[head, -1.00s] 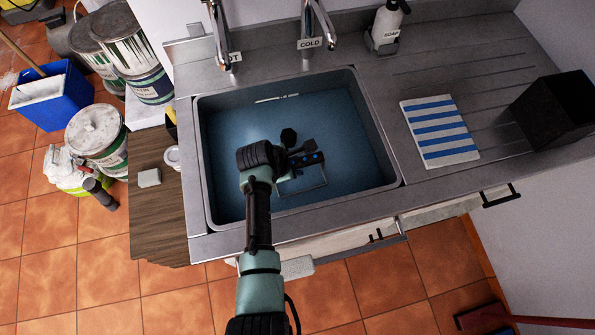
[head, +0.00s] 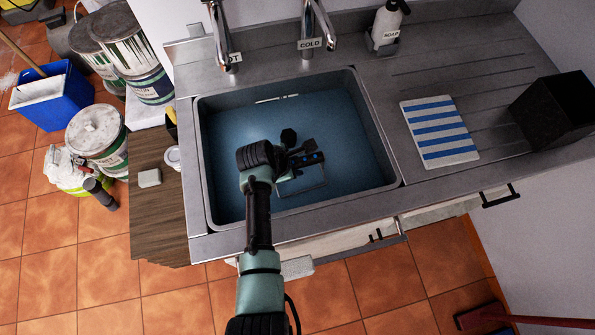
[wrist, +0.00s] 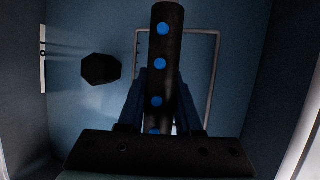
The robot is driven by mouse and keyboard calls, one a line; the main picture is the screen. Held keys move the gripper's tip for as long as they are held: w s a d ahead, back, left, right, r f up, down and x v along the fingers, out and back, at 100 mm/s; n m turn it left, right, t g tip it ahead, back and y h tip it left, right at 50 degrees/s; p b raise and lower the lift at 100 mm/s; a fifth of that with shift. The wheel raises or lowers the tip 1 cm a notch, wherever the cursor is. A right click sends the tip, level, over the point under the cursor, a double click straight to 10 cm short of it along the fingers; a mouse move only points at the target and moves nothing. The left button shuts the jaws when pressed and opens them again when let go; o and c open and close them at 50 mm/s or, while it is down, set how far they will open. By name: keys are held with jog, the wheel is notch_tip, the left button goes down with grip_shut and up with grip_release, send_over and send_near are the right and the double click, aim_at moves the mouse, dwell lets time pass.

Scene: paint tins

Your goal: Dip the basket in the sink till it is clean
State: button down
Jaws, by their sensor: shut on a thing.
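The sink (head: 388,150) is a grey basin with a bluish inside; I cannot tell the water level. My gripper (head: 292,160) is down inside it, right of the middle of my arm's wrist. It is shut on a dark bar with blue spots, which appears to be the basket's handle (wrist: 160,60). The basket's thin pale wire outline (head: 325,183) shows beyond the fingers, and also in the wrist view (wrist: 218,75). My wrist hides part of the basket. Several blue spots remain visible on the bar in the wrist view.
A dark octagonal piece (head: 288,137) lies in the sink near the gripper. Two taps (head: 318,25) stand behind. A striped cloth (head: 440,130) and black box (head: 555,112) are on the right drainer. Paint tins (head: 98,140) stand left.

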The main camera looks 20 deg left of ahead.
notch_tip(320, 180, up, 17)
jog(key=p, duration=1.6)
jog(key=shift+p, duration=0.3)
dwell(0.6)
notch_tip(320, 180, up, 4)
jog(key=p, duration=0.4)
